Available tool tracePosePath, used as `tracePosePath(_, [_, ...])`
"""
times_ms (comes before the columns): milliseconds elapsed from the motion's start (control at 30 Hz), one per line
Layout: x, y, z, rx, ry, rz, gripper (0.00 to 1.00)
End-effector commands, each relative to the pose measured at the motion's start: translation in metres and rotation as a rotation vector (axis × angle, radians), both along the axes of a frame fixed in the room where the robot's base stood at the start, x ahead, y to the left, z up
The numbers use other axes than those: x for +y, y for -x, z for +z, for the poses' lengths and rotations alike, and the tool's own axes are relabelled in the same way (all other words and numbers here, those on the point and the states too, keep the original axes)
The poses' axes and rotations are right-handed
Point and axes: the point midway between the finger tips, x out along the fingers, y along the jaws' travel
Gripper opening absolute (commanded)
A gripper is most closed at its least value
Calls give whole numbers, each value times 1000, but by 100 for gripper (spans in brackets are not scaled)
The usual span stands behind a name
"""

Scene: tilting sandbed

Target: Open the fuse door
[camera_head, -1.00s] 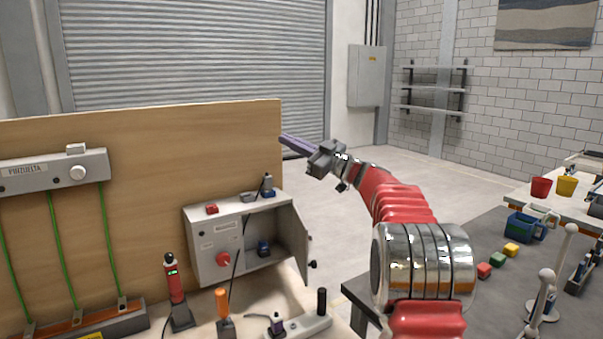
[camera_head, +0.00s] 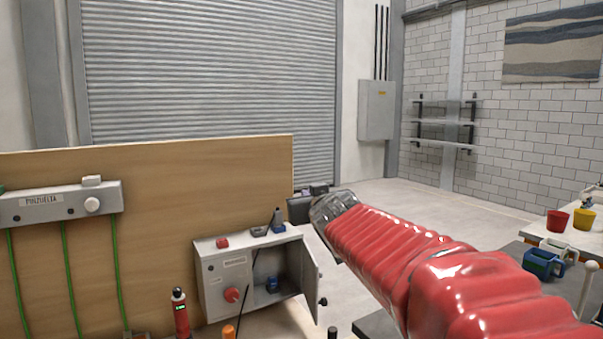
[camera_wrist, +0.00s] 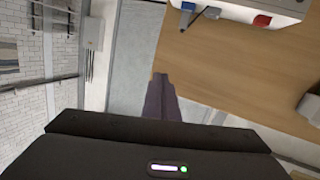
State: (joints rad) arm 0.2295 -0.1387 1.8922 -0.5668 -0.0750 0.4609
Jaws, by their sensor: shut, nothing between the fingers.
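The fuse box (camera_head: 212,290) is a light grey cabinet on the bench against the wooden board. Its fuse door (camera_head: 311,283) stands swung out at the right side, with a dark knob on its edge. A blue part shows inside the box. My gripper (camera_wrist: 161,80) is shut and empty, its purple-grey fingers together in the wrist view beside the board's edge. In the head view my own red arm largely hides it, up and right of the box. Part of the box (camera_wrist: 235,14) also shows at the wrist view's top, apart from the fingers.
The wooden board (camera_head: 200,180) stands behind the box. A red rotary knob (camera_head: 231,295) is on the box front; small parts lie on its top. A red-and-black tool (camera_head: 180,312) stands in front. A bench with cups (camera_head: 557,222) is at right.

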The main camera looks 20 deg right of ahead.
Motion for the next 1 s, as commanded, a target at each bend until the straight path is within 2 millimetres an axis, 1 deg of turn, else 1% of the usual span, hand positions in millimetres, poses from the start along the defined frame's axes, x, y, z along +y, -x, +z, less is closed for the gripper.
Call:
tracePosePath(33, [6, 16, -10, 40, -11, -14, 0])
tracePosePath(167, [19, 58, -47, 168, -39, -45, 0])
tracePosePath(367, [46, 131, -109, 379, -83, -56, 0])
tracePosePath(567, [80, 213, -177, 606, -124, -18, 0])
tracePosePath(600, [87, 230, -190, 651, -132, -5, 0])
tracePosePath(667, [98, 256, -210, 720, -142, 18, 0])
tracePosePath(700, [106, 272, -222, 764, -149, 34, 0])
tracePosePath(800, [121, 308, -247, 856, -161, 74, 0])
tracePosePath(900, [130, 331, -263, 916, -171, 102, 0])
tracePosePath(1000, [134, 342, -270, 945, -175, 114, 0])
